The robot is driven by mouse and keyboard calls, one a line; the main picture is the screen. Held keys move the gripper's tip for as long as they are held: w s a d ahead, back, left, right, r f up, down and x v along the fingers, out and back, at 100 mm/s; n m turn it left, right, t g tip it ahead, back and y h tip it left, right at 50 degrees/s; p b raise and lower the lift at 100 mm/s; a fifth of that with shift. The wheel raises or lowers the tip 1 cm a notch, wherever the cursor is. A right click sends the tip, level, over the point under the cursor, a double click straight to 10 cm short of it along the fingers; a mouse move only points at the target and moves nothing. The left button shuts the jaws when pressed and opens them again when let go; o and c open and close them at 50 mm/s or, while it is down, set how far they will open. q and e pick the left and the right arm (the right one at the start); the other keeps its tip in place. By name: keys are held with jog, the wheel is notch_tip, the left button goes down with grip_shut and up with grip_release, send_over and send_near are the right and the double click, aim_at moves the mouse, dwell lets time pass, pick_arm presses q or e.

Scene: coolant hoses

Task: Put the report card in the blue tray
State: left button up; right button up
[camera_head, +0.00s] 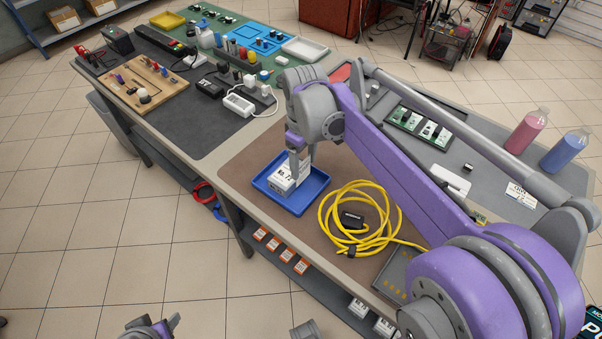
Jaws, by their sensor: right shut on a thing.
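The blue tray (268,187) lies on the brown mat near the table's front edge. My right gripper (297,178) points down over the tray and is shut on a white card with dark print (283,181), which I take to be the report card. The card is tilted inside the tray's outline, and my fingers hide part of it. I cannot tell whether it touches the tray floor. Part of my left gripper (162,326) shows low at the bottom edge, away from the table; its jaw opening is unclear.
A coiled yellow cable (345,222) lies just right of the tray. Another white printed card (521,195) lies at the right, near a pink bottle (527,133) and a blue bottle (565,152). A white charger (238,104) and a wooden board (143,84) stand to the left.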

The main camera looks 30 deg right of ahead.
aim_at(303, 179)
jog(key=shift+f, duration=2.45)
jog(key=shift+f+b, duration=0.1)
jog(key=shift+b, duration=0.25)
jog(key=o, duration=1.4)
jog(key=shift+r, duration=0.25)
notch_tip(303, 179, up, 12)
jog(key=shift+f+p, duration=0.1)
jog(key=shift+p, duration=0.75)
